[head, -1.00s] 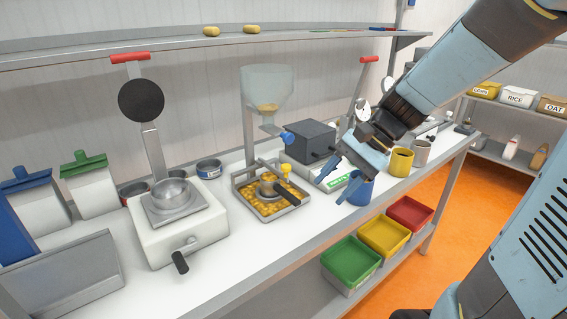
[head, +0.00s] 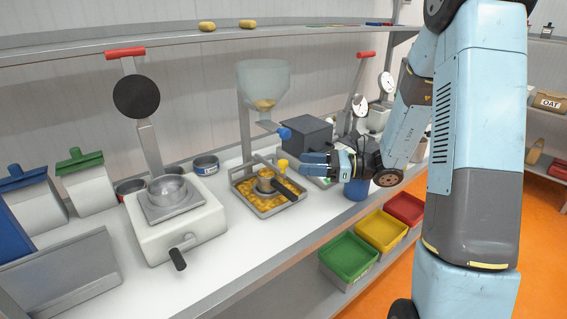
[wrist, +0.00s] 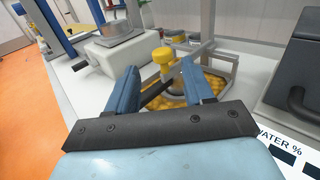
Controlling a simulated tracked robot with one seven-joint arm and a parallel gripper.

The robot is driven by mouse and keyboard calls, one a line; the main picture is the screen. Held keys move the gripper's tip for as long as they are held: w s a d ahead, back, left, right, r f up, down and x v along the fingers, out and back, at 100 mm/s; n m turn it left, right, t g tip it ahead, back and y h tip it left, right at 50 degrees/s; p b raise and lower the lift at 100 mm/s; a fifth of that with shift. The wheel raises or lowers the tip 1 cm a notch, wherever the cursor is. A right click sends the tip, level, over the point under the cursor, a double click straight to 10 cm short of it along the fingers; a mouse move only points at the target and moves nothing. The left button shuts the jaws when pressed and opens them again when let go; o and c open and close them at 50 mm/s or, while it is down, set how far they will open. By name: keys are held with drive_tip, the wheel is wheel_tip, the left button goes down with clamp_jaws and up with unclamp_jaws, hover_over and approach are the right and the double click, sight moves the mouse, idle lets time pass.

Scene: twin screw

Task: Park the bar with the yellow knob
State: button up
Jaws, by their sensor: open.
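The yellow knob (head: 282,163) stands up beside a metal cup (head: 265,184) in a tray of yellow grain (head: 243,201). In the wrist view the knob (wrist: 163,56) shows between and beyond my fingertips. The bar under the knob is small and partly hidden, so I cannot tell its full run. A dark handle (head: 285,190) slopes across the tray's right side; it also shows in the wrist view (wrist: 154,93). My gripper (head: 303,165) is open and empty, pointing left, right of the knob and apart from it.
A glass hopper (head: 265,85) with a blue valve (head: 284,133) stands above the tray. A dark grey box (head: 306,137) is behind my gripper, and a blue cup (head: 356,189) is below it. A white press (head: 175,226) stands left. Coloured bins (head: 348,256) sit below the counter.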

sight(283, 161)
drive_tip(key=shift+w+a, duration=0.25)
drive_tip(key=shift+a, duration=0.95)
drive_tip(key=shift+w+a, duration=0.3)
drive_tip(key=shift+a, duration=0.9)
drive_tip(key=shift+w+a, duration=0.25)
drive_tip(key=shift+a, duration=0.95)
drive_tip(key=shift+c, duration=0.3)
clamp_jaws()
